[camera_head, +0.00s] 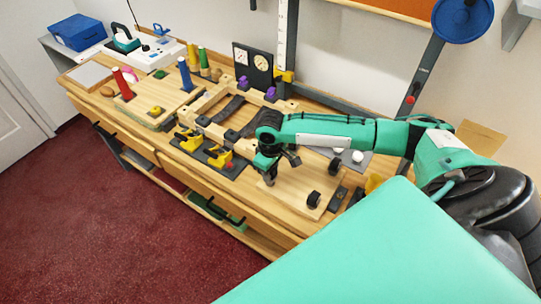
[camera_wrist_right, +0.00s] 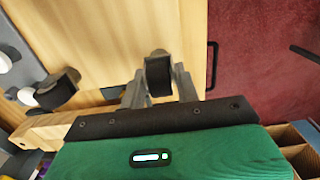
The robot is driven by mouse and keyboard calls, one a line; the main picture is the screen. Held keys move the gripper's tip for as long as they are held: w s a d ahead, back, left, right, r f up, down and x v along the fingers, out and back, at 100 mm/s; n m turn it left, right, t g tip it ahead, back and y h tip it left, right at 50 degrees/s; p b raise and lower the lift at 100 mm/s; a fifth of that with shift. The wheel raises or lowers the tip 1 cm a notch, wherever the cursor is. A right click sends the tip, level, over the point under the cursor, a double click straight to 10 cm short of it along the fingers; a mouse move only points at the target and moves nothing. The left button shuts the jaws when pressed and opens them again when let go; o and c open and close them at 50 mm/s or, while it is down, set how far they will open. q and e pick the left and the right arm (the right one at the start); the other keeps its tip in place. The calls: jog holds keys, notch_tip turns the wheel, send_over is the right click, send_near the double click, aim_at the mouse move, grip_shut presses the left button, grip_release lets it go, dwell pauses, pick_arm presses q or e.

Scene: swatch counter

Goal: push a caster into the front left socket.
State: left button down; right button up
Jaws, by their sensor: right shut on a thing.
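My right gripper (camera_wrist_right: 160,88) is shut on a caster (camera_wrist_right: 158,76), a black wheel with a paler stem end pointing at the wood. In the head view the right gripper (camera_head: 268,176) is low over the left part of a pale wooden board (camera_head: 288,198). Two other black casters show on the board, one toward the back (camera_head: 335,167) and one at the front right (camera_head: 314,198). The back one also seems to show at left in the wrist view (camera_wrist_right: 56,90). The front left socket is not visible; whether the held caster touches the board cannot be told. My left gripper is out of view.
Yellow-handled clamps (camera_head: 218,156) and a wooden frame (camera_head: 205,108) stand left of the board. White balls (camera_head: 358,156) lie on a grey tray behind it. The bench front edge is close, with red carpet (camera_head: 150,230) beyond.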

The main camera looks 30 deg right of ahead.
jog(key=shift+f, duration=0.25)
jog(key=o, duration=1.4)
jog(key=shift+c, duration=0.2)
notch_tip(320, 180, up, 6)
jog(key=p, duration=0.6)
jog(key=shift+r+p, duration=0.1)
jog(key=shift+p, duration=0.25)
